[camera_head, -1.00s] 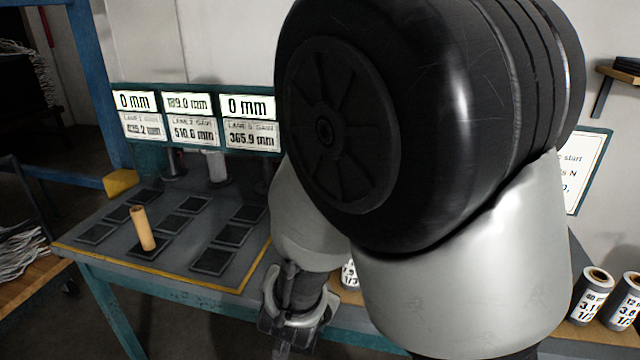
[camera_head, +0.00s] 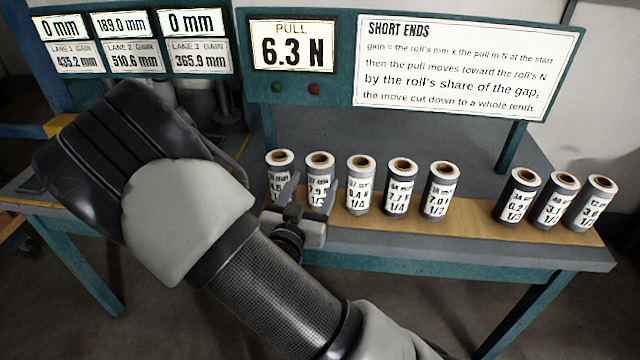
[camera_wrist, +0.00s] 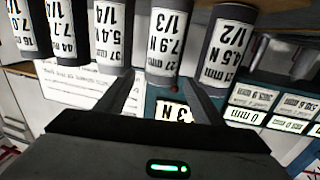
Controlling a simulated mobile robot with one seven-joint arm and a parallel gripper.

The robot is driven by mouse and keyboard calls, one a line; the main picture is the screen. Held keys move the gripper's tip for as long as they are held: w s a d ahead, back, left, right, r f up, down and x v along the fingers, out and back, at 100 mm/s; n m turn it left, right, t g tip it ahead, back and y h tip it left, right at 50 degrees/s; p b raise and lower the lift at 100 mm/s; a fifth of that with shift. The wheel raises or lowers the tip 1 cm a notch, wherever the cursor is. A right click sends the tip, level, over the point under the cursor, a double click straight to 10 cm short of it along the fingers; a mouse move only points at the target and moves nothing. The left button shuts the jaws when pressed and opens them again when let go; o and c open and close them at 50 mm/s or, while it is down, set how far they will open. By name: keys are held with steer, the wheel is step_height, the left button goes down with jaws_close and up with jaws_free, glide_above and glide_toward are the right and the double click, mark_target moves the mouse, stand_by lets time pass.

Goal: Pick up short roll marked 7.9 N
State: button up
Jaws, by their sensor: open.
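The short roll marked 7.9 N (camera_head: 320,165) stands upright on a wooden strip, second from the left in its row. It is a grey roll with a white label, also reading 1/3, and a brown core. In the wrist view, which is upside down, the 7.9 N roll (camera_wrist: 168,42) lies in line with the gap between my fingers, beyond their tips. My gripper (camera_head: 309,197) is open in front of the two leftmost rolls and hides part of their lower ends. In the wrist view my gripper (camera_wrist: 163,92) has nothing between its fingers.
A roll (camera_head: 280,160) stands close on the left and the 5.4 N roll (camera_head: 361,182) on the right. Two more rolls follow, then a bare stretch of the wooden strip (camera_head: 475,217) and three rolls (camera_head: 557,200). Behind stands a PULL display (camera_head: 293,50) reading 6.3 N.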

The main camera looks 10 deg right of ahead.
mark_target(318, 171)
steer(key=x, duration=0.7)
steer(key=shift+w, duration=0.3)
steer(key=shift+r, duration=0.15)
steer(key=c, duration=1.2)
